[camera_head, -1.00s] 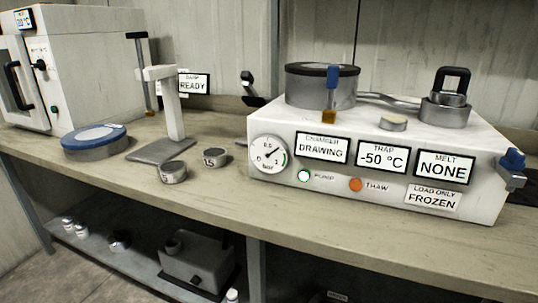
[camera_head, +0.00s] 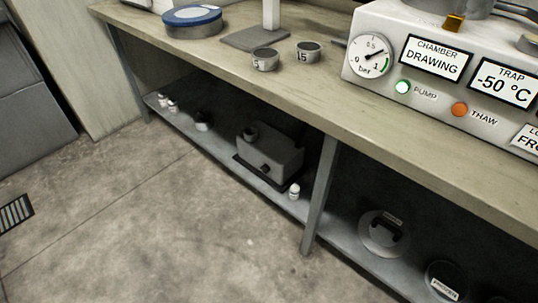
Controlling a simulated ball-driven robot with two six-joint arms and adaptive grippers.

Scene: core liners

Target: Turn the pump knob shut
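A grey box-shaped unit (camera_head: 283,153), which looks like a pump, sits on a dark base on the lower shelf under the bench. It has a dark round knob (camera_head: 265,168) on its front and a rounded dark part (camera_head: 250,132) on top. I cannot tell how far the knob is turned. On the bench, the white freeze-dryer unit (camera_head: 378,18) has a green light (camera_head: 403,87) labelled PUMP, a round pressure gauge (camera_head: 369,55) and a display (camera_head: 435,58) reading CHAMBER DRAWING. Neither of my grippers is in view.
The lower shelf (camera_head: 222,150) also holds small white bottles (camera_head: 294,191), a round grey lid with a black handle (camera_head: 383,238) and a dark round container (camera_head: 446,281). A bench leg (camera_head: 320,195) stands right of the grey unit. The floor (camera_head: 150,240) in front is clear.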

